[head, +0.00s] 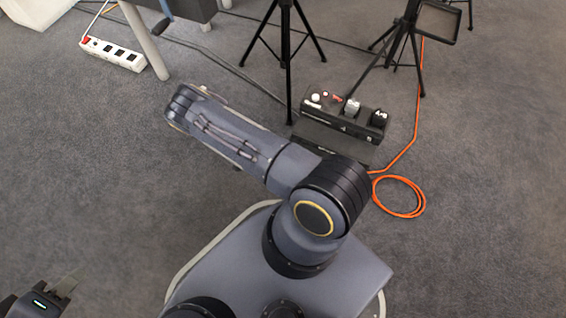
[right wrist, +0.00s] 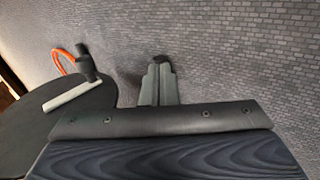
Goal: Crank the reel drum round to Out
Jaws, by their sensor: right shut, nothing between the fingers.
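In the right wrist view, a dark round disc (right wrist: 85,118), apparently the reel drum's face, shows at the left. A pale crank arm (right wrist: 68,97) lies across it, with a black upright knob (right wrist: 87,64) at its far end. My right gripper (right wrist: 160,68) is shut and empty, to the right of the crank and apart from it. No Out mark can be read. In the head view, my left gripper (head: 72,282) is at the bottom left corner, far from any object; its jaw opening is unclear. The right gripper is not visible there.
In the head view, a black equipment case (head: 342,118), tripod stands (head: 287,60) and a coiled orange cable (head: 400,197) are beyond my arm. A white power strip (head: 113,53) lies at the upper left, near a table leg (head: 146,42). Carpet at the left is clear.

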